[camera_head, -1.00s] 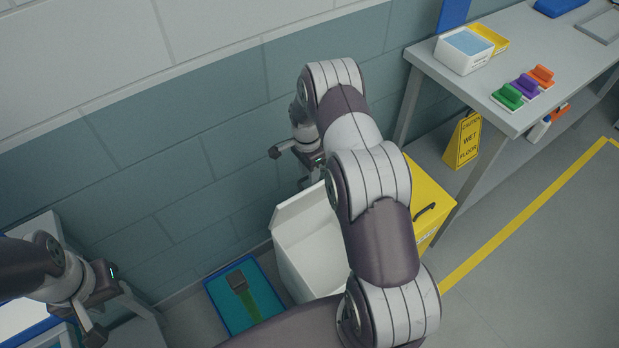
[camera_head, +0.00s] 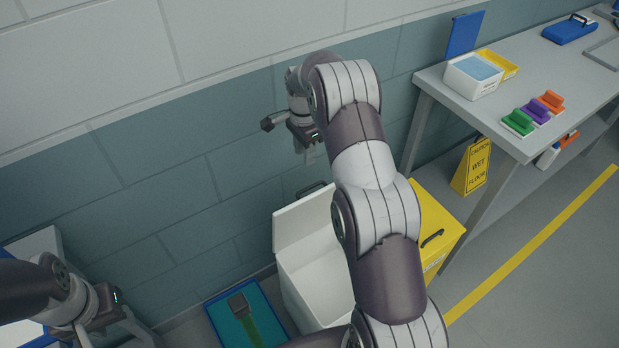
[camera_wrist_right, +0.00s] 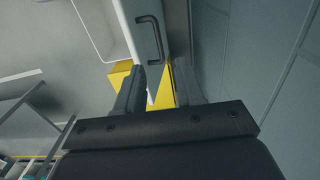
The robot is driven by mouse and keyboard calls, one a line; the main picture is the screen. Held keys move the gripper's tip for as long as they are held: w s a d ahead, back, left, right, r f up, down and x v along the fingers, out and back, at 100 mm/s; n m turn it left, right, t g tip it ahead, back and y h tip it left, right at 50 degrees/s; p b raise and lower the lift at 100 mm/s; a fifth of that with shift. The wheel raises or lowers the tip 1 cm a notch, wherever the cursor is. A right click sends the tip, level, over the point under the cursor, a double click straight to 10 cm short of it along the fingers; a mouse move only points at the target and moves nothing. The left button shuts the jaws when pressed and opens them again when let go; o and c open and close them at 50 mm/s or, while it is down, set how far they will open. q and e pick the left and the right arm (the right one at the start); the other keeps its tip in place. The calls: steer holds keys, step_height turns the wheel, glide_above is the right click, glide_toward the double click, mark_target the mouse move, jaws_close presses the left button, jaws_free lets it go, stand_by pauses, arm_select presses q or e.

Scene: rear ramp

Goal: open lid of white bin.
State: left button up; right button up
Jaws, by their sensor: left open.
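The white bin (camera_head: 312,285) stands on the floor by the wall, partly hidden behind my right arm. Its white lid (camera_head: 303,224) is raised at the back, tilted up toward the wall, and the bin's opening shows. The lid's black handle (camera_head: 312,189) is at the lid's top edge; the handle also shows in the right wrist view (camera_wrist_right: 151,38). My right gripper (camera_head: 308,158) is above the handle, apart from it. My left gripper (camera_head: 118,338) is open and empty at the lower left.
A yellow bin (camera_head: 440,222) stands right of the white bin. A blue-rimmed tray (camera_head: 222,327) lies on the floor to its left. A wet floor sign (camera_head: 474,167) and a grey table (camera_head: 490,120) with brushes and boxes are at the right. Floor at the lower right is clear.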

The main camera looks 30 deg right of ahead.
steer(key=b, duration=0.7)
glide_above(306, 189)
step_height(306, 189, down, 8)
steer(key=shift+w+f, duration=0.1)
step_height(306, 189, down, 4)
steer(key=shift+r+p, duration=0.25)
steer(key=shift+p, duration=0.3)
steer(key=shift+f, duration=0.4)
jaws_close()
